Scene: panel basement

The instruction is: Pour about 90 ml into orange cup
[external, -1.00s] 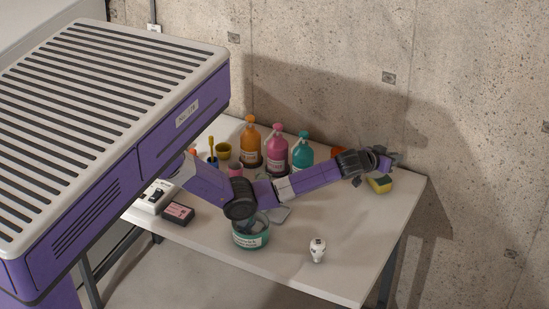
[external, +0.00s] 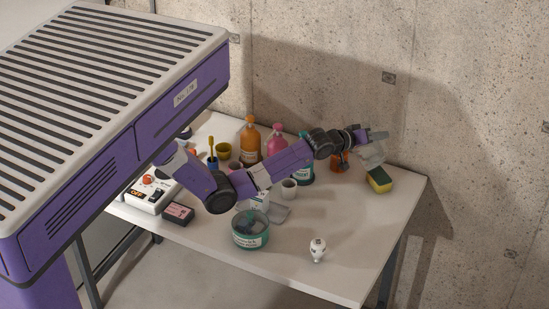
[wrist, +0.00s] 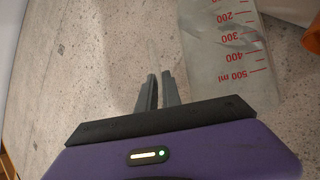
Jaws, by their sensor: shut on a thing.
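My gripper (external: 377,136) is raised above the far right part of the table. Its fingers (wrist: 158,92) are close together in the wrist view, shut on a clear measuring jug. The jug (external: 370,154) hangs below the fingers and looks tilted in the external view. Its red scale, marked up to 500 ml, shows on the jug wall (wrist: 225,50) in the wrist view. The grip point and any liquid level cannot be made out. The orange cup (external: 338,163) stands just left of the jug, partly hidden by my wrist. An orange edge (wrist: 313,36) shows at the right of the wrist view.
A white cup (external: 289,189), teal tub (external: 250,232) and light bulb (external: 318,250) are nearer.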

